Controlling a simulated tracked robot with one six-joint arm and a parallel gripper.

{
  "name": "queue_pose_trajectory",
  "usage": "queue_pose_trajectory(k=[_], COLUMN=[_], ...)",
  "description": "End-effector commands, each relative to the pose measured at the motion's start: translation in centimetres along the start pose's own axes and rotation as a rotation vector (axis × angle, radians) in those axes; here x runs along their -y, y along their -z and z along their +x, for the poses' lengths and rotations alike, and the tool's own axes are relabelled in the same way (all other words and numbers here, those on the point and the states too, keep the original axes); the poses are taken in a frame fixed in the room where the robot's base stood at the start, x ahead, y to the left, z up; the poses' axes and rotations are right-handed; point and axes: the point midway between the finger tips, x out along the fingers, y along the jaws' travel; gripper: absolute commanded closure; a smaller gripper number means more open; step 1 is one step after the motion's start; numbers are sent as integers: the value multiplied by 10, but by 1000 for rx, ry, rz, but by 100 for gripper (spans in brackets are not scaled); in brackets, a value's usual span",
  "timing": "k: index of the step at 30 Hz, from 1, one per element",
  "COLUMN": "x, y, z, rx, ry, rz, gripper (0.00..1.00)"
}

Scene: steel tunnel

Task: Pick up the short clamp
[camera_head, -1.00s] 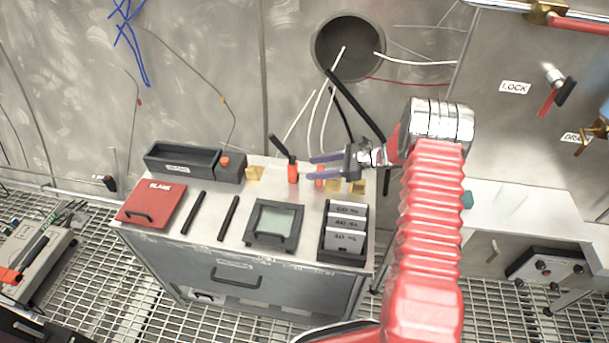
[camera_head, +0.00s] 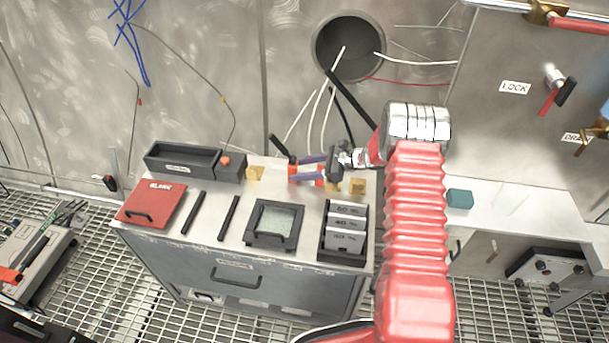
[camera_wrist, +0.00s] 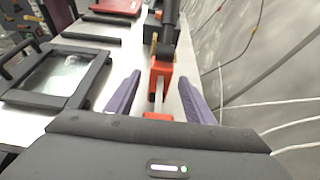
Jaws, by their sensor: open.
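The short clamp (camera_head: 292,172), orange with a black handle and a bar, is at the back of the cabinet top. In the wrist view the clamp (camera_wrist: 162,68) lies between my open purple fingers, its bar running toward the palm, with space visible on both sides. My gripper (camera_head: 304,167) reaches in from the right with its fingertips beside the clamp; it also shows in the wrist view (camera_wrist: 160,80). The fingers hide part of the clamp in the head view. I cannot tell whether either finger touches it.
Brass-coloured blocks (camera_head: 357,187) stand close by. A dark tray (camera_head: 183,163), red plate (camera_head: 152,203), two black bars, framed window (camera_head: 273,225) and labelled plate holder (camera_head: 333,255) fill the cabinet top. White cables hang from the wall hole (camera_head: 348,47) behind.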

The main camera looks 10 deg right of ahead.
Motion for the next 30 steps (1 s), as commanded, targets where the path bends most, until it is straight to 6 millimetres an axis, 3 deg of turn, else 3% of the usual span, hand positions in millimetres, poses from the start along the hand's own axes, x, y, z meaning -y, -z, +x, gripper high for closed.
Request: queue_pose_trajectory(k=[13,30], x=[0,0], y=[0,0], z=[0,0], rx=[0,0], ry=[0,0], rz=[0,0], gripper=[52,91])
